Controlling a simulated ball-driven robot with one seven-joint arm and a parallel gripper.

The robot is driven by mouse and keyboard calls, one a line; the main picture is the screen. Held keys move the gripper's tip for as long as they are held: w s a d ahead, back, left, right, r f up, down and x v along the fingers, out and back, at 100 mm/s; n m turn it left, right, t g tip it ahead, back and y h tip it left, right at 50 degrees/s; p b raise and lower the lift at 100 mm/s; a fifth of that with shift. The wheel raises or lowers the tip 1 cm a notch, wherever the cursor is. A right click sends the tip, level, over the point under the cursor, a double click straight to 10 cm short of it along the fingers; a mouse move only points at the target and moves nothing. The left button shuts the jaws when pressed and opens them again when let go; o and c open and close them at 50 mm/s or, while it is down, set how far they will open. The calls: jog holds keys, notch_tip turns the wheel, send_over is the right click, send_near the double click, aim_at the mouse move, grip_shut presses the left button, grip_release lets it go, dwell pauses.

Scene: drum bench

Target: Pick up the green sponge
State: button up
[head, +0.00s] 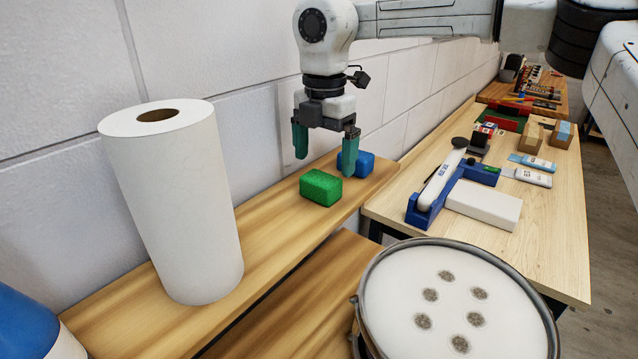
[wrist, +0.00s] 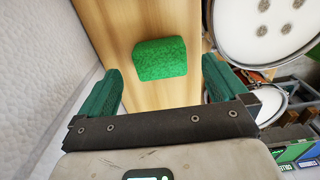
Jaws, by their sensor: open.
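The green sponge (head: 321,187) lies on the wooden shelf (head: 270,225) along the wall. My gripper (head: 326,165) is open and empty, with its teal fingers pointing down above and just behind the sponge in the head view. In the wrist view the sponge (wrist: 160,58) lies beyond the fingertips, between the lines of the two open fingers (wrist: 170,85). The sponge is not between the fingers and appears untouched.
A blue sponge-like block (head: 357,163) lies close behind the green sponge, partly hidden by a finger. A paper towel roll (head: 175,205) stands to the left. A drum (head: 455,300) is at front right. The wall (head: 245,120) runs close behind the shelf.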

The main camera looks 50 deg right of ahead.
aim_at(324, 175)
jog(key=shift+d+f+p, duration=0.1)
jog(key=shift+f+p, duration=0.85)
jog(key=shift+f, duration=1.8)
jog(key=shift+c, duration=0.2)
jog(key=c, duration=0.8)
